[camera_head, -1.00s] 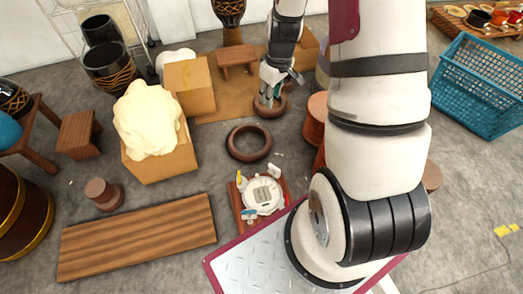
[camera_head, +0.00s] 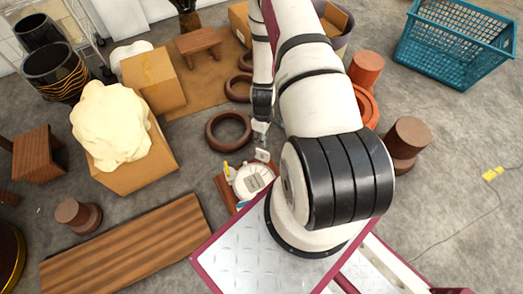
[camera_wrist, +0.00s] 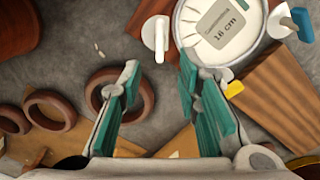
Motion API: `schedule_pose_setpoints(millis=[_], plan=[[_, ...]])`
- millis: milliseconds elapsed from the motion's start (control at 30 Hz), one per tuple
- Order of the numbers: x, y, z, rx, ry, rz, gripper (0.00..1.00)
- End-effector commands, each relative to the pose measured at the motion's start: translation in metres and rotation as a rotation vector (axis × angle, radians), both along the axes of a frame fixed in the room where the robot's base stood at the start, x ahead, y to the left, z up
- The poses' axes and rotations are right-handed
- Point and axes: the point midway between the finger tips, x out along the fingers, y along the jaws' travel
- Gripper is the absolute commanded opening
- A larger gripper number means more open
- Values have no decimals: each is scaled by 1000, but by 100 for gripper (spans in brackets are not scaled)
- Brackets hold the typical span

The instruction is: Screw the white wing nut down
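The white wing nut (camera_wrist: 150,34) is at the left edge of the round white drumhead gauge (camera_wrist: 245,40), whose label reads 16 cm. In the head view the nut (camera_head: 262,155) stands at the far right corner of the gauge's wooden base. My gripper (camera_wrist: 158,62) is open, its teal fingers apart and empty. In the wrist view the nut appears just beyond the gap between the fingertips, not touching them. In the head view my gripper (camera_head: 261,134) is small and partly hidden, close to the nut. I cannot tell how far down the nut sits.
A yellow wing nut (camera_wrist: 233,88) and a blue one (camera_wrist: 302,24) are on other sides of the gauge. A brown ring (camera_head: 229,131) lies behind the base. A wooden plank (camera_head: 125,250) lies at the left. A brown drum-shaped block (camera_head: 406,143) stands at the right.

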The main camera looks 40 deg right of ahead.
Motion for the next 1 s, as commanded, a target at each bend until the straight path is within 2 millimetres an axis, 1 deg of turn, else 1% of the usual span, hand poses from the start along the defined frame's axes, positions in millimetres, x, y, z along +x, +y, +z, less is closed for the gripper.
schedule_pose_setpoints(millis=[33,200,400,500,700,967,1000], plan=[[0,0,-14,2,2,-2,31],[0,0,-48,2,2,-2,31],[0,1,-82,2,1,-3,31],[0,0,-95,1,0,-1,31],[0,0,-106,0,0,-1,31],[0,0,-107,0,0,-1,31],[0,0,-107,0,0,-1,29]])
